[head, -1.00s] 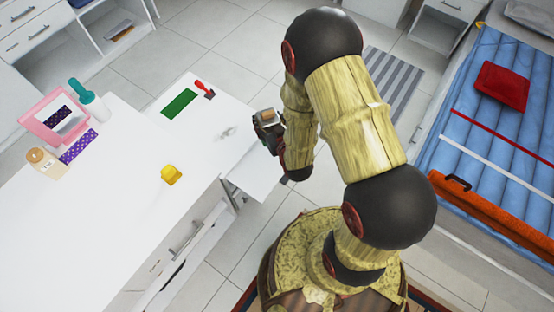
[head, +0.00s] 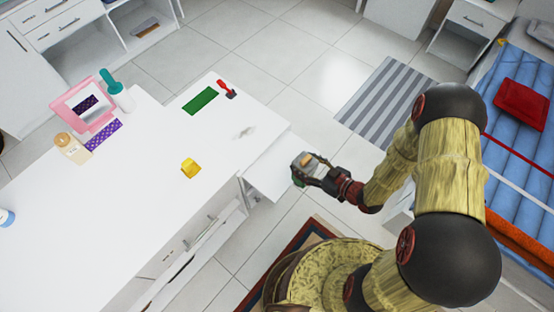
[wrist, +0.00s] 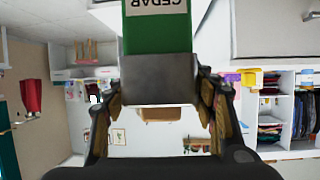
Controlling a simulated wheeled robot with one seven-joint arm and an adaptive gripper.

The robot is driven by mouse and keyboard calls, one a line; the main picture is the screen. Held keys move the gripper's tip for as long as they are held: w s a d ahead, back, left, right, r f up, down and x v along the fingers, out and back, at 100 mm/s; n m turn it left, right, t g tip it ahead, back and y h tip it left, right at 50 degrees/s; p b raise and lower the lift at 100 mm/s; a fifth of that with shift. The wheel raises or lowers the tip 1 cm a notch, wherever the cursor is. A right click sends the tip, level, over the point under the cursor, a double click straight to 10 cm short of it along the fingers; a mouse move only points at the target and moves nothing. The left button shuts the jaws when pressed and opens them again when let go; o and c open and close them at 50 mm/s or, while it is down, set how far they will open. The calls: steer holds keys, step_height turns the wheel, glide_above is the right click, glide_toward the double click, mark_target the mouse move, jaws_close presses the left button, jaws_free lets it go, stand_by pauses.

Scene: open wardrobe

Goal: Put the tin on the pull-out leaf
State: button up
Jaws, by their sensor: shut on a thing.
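The tin (wrist: 157,38) is green with a pale label reading CEDAR in the wrist view, with a grey metallic part below the green. My gripper's two fingers stand on either side in the wrist view, shut on the tin. In the head view my gripper (head: 309,171) holds the tin in the air, by the right edge of the pull-out leaf. The pull-out leaf (head: 268,180) is a bare white panel sticking out from the right side of the white table. The height of the tin over the leaf is hard to tell.
On the white table (head: 110,220) lie a yellow object (head: 190,168), a green rectangle (head: 200,101) and a red-handled tool (head: 227,90). A pink-framed mirror (head: 64,121), a teal-topped bottle (head: 117,92) and a jar stand at its far left. A blue bed is at right.

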steer(key=shift+s+a+f+n+g+y, duration=0.15)
steer(key=shift+s+n+g, duration=0.05)
steer(key=shift+s, duration=0.1)
steer(key=shift+s+a+f+n+g+y, duration=0.1)
steer(key=shift+s+n+g+y, duration=0.1)
steer(key=shift+s, duration=0.1)
steer(key=shift+w+a+f, duration=0.2)
steer(key=shift+w+f, duration=0.05)
steer(key=w+a+f+b, duration=0.5)
steer(key=w+f+b, duration=0.1)
steer(key=w+f, duration=0.6)
steer(key=shift+f, duration=0.25)
steer(key=shift+w+b, duration=0.1)
steer(key=shift+b, duration=0.2)
steer(key=shift+f, duration=0.2)
steer(key=o, duration=1.5)
steer(key=shift+o, duration=0.2)
steer(key=shift+r, duration=0.15)
